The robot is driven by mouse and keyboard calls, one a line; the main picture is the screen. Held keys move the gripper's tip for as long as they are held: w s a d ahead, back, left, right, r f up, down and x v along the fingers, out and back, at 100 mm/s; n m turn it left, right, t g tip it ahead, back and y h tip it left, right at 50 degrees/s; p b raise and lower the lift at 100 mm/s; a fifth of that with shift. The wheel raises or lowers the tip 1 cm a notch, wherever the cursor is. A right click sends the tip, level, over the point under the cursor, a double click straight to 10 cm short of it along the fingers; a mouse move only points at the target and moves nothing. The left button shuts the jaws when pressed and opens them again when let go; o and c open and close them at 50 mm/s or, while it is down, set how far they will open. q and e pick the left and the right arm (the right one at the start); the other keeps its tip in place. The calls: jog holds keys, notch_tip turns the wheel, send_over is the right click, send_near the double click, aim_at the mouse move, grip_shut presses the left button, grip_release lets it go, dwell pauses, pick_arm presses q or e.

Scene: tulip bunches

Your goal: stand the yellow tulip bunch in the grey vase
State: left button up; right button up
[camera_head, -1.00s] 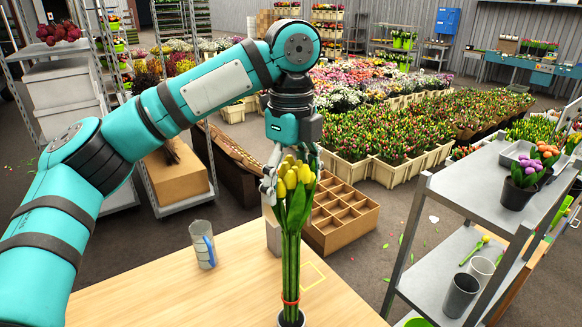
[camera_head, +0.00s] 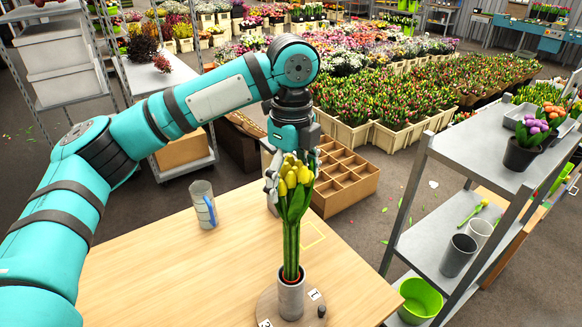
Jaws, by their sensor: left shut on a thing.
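The yellow tulip bunch (camera_head: 293,200) is upright near the front of the wooden table, its green stems bound low by a red band. Its lower stems are inside the mouth of the grey vase (camera_head: 291,300); how deep they reach is hidden. The vase stands upright on a round wooden board (camera_head: 268,308) with number labels. My left gripper (camera_head: 272,185) comes down behind the bunch and is shut on it near the flower heads and leaves, which partly hide the fingers. My right gripper is not in view.
A compartmented box (camera_head: 345,182) is beyond the table. A grey shelf (camera_head: 440,250) at right holds pots and a green bucket (camera_head: 420,299). The table's left-middle is clear.

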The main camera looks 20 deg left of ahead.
aim_at(291, 160)
pick_arm(q)
jog(key=shift+f+b, duration=0.55)
jog(key=shift+f, duration=3.75)
jog(key=o, duration=1.2)
jog(key=shift+o, duration=0.2)
jog(key=shift+f, duration=0.1)
notch_tip(291, 160, up, 12)
jog(key=shift+r, duration=0.1)
